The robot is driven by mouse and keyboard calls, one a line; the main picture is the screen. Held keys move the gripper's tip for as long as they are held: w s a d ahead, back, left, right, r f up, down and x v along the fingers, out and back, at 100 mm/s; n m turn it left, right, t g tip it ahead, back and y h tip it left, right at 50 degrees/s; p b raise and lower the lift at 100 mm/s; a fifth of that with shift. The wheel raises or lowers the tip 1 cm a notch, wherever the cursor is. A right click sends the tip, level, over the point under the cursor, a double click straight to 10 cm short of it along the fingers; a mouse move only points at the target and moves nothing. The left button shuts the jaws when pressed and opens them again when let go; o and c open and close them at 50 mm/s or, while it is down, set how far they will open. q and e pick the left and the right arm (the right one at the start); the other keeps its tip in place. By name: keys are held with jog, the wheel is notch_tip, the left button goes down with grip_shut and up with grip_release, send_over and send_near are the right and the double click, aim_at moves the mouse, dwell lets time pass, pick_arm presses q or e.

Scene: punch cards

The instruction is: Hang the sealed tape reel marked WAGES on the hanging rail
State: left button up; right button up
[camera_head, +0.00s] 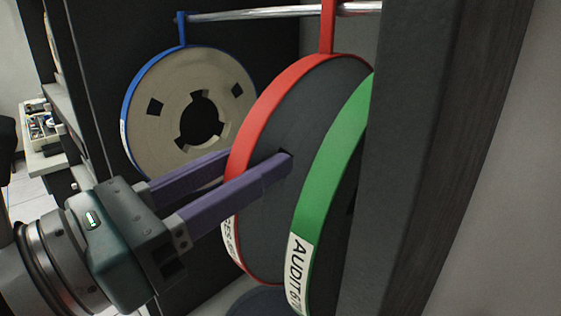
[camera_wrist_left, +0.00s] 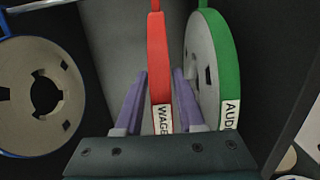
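The red-rimmed tape reel (camera_head: 263,110) has a partly hidden label in the head view. In the left wrist view its label reads "WAGE" on the red rim (camera_wrist_left: 158,60). Its red strap runs up to the hanging rail (camera_head: 245,14) and leaves the top of the head view, so I cannot see its upper end. My left gripper (camera_head: 255,168) has its purple fingers on either side of this reel, one along each face. The wrist view shows gaps between the fingers (camera_wrist_left: 160,85) and the rim, so it looks open. My right gripper is out of view.
A blue-rimmed reel (camera_head: 215,85) hangs from the rail's left end. A green-rimmed reel (camera_head: 325,185) marked AUDIT stands close to the right of the red one. A dark upright panel (camera_head: 430,130) bounds the right side. Room between red and green is narrow.

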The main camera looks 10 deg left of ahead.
pick_arm(q)
jog(key=o, duration=0.3)
jog(key=shift+o, duration=0.2)
jog(key=shift+f, duration=0.25)
jog(key=b+v, duration=0.5)
jog(key=v, duration=0.4)
jog(key=w+a+r+n+t+y, duration=0.2)
jog(key=a+r+n+t+y, duration=0.15)
jog(key=a+n+y, duration=0.55)
jog(key=a+f+n+g+y, duration=0.5)
jog(key=f+n, duration=0.4)
jog(key=n, duration=1.3)
jog(key=s+d+f+n+g+h, duration=0.2)
jog(key=s+d+f+n+g, duration=0.25)
jog(key=s+f, duration=0.25)
jog(key=s+d+f+n+g+h, duration=0.1)
jog(key=s+d+f+n+g, duration=0.3)
jog(key=s+f+n+g, duration=0.25)
notch_tip(320, 180, up, 33)
jog(key=p, duration=3.4)
jog(key=shift+a+m, duration=0.4)
